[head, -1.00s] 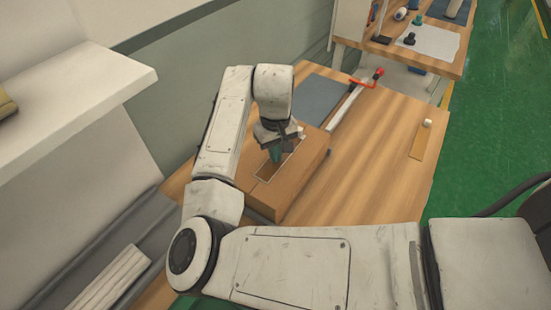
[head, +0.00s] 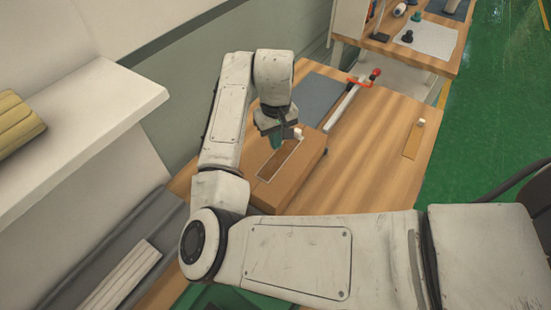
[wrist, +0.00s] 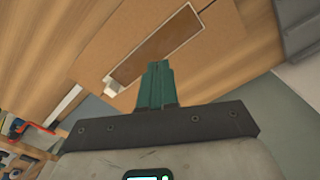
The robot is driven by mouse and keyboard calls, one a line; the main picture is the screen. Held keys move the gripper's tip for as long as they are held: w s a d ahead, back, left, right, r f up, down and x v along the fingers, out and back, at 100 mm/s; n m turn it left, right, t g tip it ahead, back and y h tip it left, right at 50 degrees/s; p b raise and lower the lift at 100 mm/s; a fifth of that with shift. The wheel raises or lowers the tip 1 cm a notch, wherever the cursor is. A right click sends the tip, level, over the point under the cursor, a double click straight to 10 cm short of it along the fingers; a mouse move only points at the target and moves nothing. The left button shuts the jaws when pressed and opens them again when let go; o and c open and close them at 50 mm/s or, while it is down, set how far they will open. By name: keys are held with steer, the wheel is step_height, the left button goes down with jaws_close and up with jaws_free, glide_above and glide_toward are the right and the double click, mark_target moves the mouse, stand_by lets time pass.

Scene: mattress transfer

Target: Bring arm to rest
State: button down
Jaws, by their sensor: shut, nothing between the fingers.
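My gripper (head: 276,141) is at the end of my white arm, pointing down over a brown cardboard box (head: 312,161) on the wooden table. Its green fingers are together with nothing between them. In the wrist view the closed fingers (wrist: 157,72) are above the box (wrist: 100,45). A brown rectangular patch with a pale border (wrist: 155,48) lies on the box top, and a small white piece (wrist: 111,84) is at its end. Whether the fingertips touch the box cannot be told.
The wooden table (head: 375,140) has clear room at right, with a small wood strip and white cap (head: 414,140). A red-handled clamp (head: 362,80) and grey mat (head: 310,93) lie behind the box. A white shelf (head: 90,110) with yellow rolls is at left.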

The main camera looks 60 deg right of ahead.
stand_by(0.4)
steer(key=s+d+r+t+h, duration=0.25)
steer(key=d+r+h, duration=0.2)
steer(key=d, duration=0.35)
steer(key=s+a+f+n+t+y, duration=0.1)
steer(key=s+a+f+n, duration=0.15)
steer(key=a, duration=0.45)
steer(key=s+a+f+n+t+y, duration=0.1)
steer(key=s+a+f+y, duration=0.1)
steer(key=a+f, duration=0.35)
steer(key=s+a+f+n+t+y, duration=0.1)
steer(key=s+a+n, duration=0.1)
steer(key=a, duration=0.7)
steer(key=s+f+g+b, duration=0.1)
steer(key=s+f, duration=0.2)
steer(key=s+f+g+b, duration=0.2)
steer(key=s+f, duration=0.2)
steer(key=s+f+g+b, duration=0.1)
steer(key=s+f, duration=0.2)
steer(key=f, duration=0.1)
steer(key=shift+s+d+m+b, duration=0.1)
steer(key=shift+s+m+b, duration=0.25)
steer(key=shift+s+g, duration=0.25)
